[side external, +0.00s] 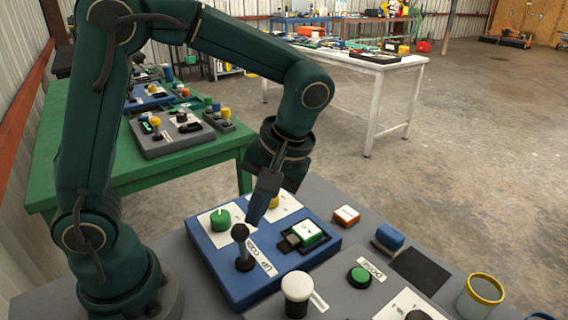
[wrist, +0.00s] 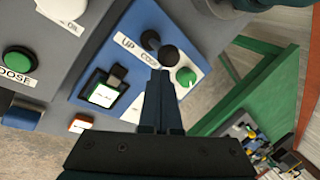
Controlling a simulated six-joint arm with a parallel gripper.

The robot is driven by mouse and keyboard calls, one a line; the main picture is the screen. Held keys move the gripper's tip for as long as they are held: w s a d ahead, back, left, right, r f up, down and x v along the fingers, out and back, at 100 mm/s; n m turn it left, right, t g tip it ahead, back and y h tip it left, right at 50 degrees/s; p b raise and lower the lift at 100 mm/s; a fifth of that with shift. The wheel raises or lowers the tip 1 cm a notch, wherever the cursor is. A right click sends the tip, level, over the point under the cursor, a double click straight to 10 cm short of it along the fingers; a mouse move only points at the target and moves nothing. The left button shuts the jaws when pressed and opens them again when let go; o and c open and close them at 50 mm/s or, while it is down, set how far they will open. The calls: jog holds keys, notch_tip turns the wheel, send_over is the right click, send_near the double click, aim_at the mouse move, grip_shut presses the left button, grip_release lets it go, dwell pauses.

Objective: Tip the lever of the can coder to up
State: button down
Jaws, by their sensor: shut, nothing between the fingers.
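The can coder is a blue box (side external: 215,262) on the grey bench, with a white label (side external: 262,258) whose readable part says "UP COD". The lever's black knob (wrist: 151,41) also shows in the wrist view, just past my fingertips. My gripper (side external: 257,218) is shut and empty, pointing down over the box, just right of the knob in the side view. I cannot tell whether it touches the lever. My gripper (wrist: 164,74) partly covers the box in the wrist view.
The box also carries a green dial (side external: 220,218), a yellow knob partly behind my gripper, and a green-and-white switch (side external: 307,232). An orange button block (side external: 346,215), a green button (side external: 360,276), a white-capped knob (side external: 297,287) and a yellow-rimmed cup (side external: 482,292) stand nearby.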

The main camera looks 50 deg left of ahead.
jog(key=shift+d+f+y, duration=0.2)
jog(key=shift+d+y, duration=0.7)
jog(key=shift+d, duration=0.45)
